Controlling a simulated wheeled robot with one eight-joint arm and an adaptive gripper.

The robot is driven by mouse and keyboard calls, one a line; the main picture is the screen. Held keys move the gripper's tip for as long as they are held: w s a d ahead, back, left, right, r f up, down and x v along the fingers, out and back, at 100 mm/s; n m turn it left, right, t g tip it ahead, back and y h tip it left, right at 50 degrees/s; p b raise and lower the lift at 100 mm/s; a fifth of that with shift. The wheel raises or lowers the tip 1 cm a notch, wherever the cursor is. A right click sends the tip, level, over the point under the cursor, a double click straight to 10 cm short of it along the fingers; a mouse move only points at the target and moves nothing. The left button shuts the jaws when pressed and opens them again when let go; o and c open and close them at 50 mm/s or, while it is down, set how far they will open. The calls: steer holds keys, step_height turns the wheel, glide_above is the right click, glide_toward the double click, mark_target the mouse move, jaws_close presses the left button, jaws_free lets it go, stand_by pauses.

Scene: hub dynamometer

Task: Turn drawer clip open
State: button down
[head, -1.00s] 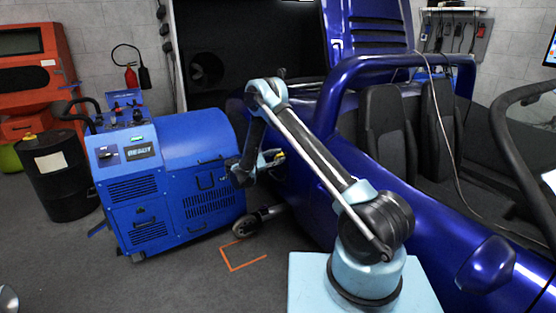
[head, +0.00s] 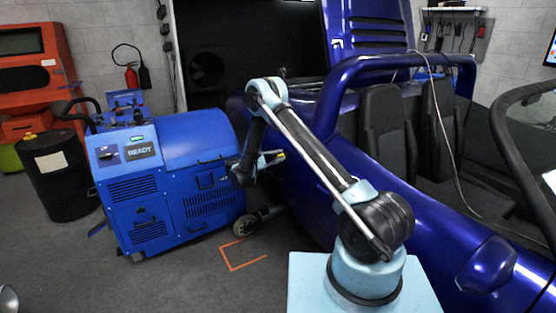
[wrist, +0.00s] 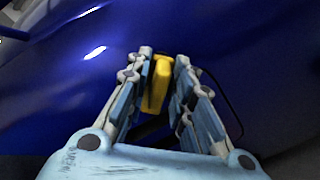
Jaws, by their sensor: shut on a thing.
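My gripper (wrist: 158,68) is shut on a small yellow piece (wrist: 157,84), which sits between the two fingers in the wrist view. I cannot tell whether this piece is the drawer clip. In the head view my gripper (head: 272,158) points right, between the blue machine and the blue car, with a bit of yellow at its tip. The blue dynamometer machine (head: 170,185) has a display reading READY, vents, and panels with dark handles on its front and side. No drawer clip can be clearly made out on it.
The blue car (head: 330,175) stands close behind and right of my gripper; its body fills most of the wrist view. A black drum (head: 58,180) stands left of the machine. A wheel (head: 245,225) lies low beside the machine. Floor around the orange corner mark (head: 243,265) is free.

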steer(key=m, duration=0.4)
steer(key=shift+m, duration=1.9)
steer(key=shift+s, duration=0.1)
steer(key=c, duration=1.6)
jaws_free()
steer(key=shift+c, duration=0.2)
